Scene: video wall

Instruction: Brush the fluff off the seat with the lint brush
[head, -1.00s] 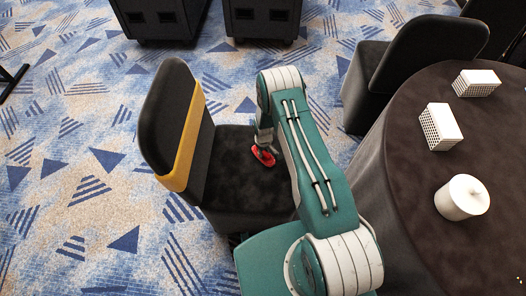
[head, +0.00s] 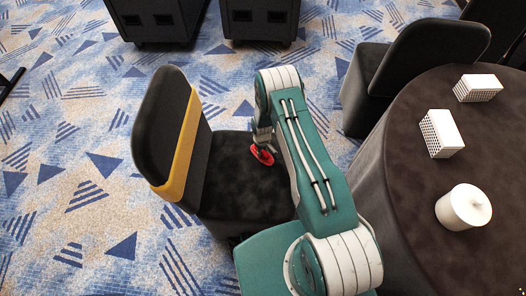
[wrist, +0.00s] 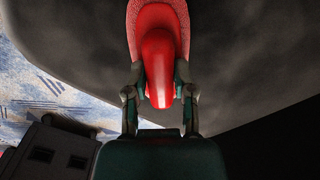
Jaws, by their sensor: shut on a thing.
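The red lint brush (head: 262,155) is at the far part of the dark chair seat (head: 240,190). In the wrist view my gripper (wrist: 160,88) is shut on the red handle of the lint brush (wrist: 158,60), and the brush's wide red head lies beyond the fingers, over the dark seat (wrist: 245,50). Whether the brush touches the seat cannot be told. In the head view my gripper (head: 262,138) is partly hidden by my arm. The seat looks faintly mottled; no separate piece of fluff can be made out.
The chair's tall back with a yellow band (head: 180,145) stands left of the seat. A round dark table (head: 400,200) at the right holds two white perforated boxes and a white lidded pot (head: 463,207). Another dark chair (head: 425,55) stands behind it. Black cases (head: 160,18) stand at the back.

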